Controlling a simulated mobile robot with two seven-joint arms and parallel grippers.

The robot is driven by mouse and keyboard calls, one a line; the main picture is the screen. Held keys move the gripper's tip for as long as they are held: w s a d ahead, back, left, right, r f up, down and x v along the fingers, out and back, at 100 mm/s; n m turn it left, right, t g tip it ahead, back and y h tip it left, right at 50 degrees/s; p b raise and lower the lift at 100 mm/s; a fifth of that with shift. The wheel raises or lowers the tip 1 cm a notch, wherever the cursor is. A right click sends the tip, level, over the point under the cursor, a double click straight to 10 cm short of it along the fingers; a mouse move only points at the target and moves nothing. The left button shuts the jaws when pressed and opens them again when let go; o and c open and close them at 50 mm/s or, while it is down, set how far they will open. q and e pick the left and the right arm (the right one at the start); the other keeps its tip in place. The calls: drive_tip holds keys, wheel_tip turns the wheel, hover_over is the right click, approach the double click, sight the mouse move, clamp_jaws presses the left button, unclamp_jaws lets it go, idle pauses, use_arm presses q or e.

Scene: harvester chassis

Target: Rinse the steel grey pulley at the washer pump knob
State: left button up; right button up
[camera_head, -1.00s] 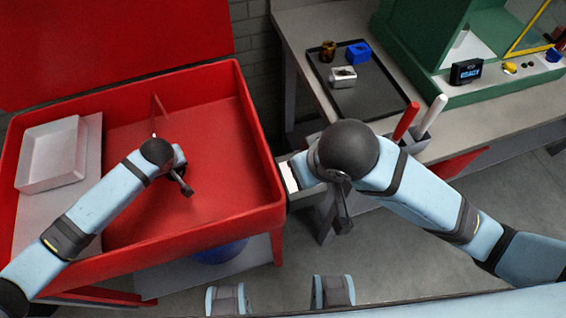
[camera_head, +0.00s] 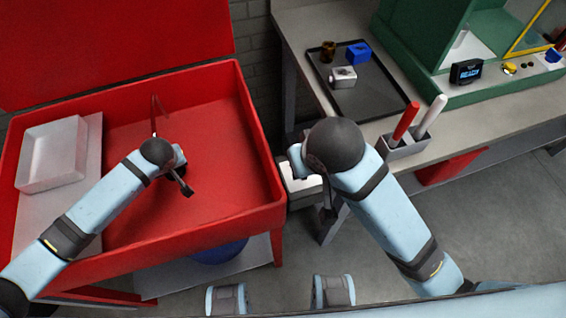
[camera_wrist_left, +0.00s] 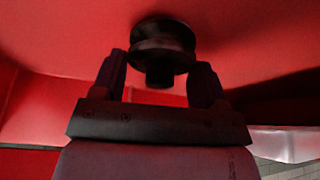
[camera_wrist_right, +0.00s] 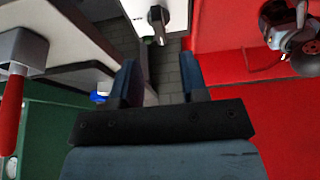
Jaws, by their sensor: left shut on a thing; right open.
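My left gripper (camera_wrist_left: 163,85) is shut on a dark, round, grooved pulley (camera_wrist_left: 163,38) with a short hub. It looks nearly black in the shade. In the head view my left gripper (camera_head: 184,188) is over the red washer basin (camera_head: 235,150), and the pulley cannot be made out there. My right gripper (camera_wrist_right: 160,82) is open with nothing between its fingers. In the head view my right gripper (camera_head: 329,213) hangs between the washer and the bench. A thin spout (camera_head: 154,115) rises at the basin's back.
A white tray (camera_head: 52,155) sits at the basin's left. The bench has a dark tray (camera_head: 365,92) with several small parts, a holder (camera_head: 405,148) with red and white handles, and a green cabinet (camera_head: 425,60).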

drive_tip(key=x, duration=0.7)
drive_tip(key=shift+w+f, duration=0.2)
drive_tip(key=shift+f, duration=0.15)
drive_tip(key=shift+c, duration=0.4)
drive_tip(key=shift+s, duration=0.1)
clamp_jaws()
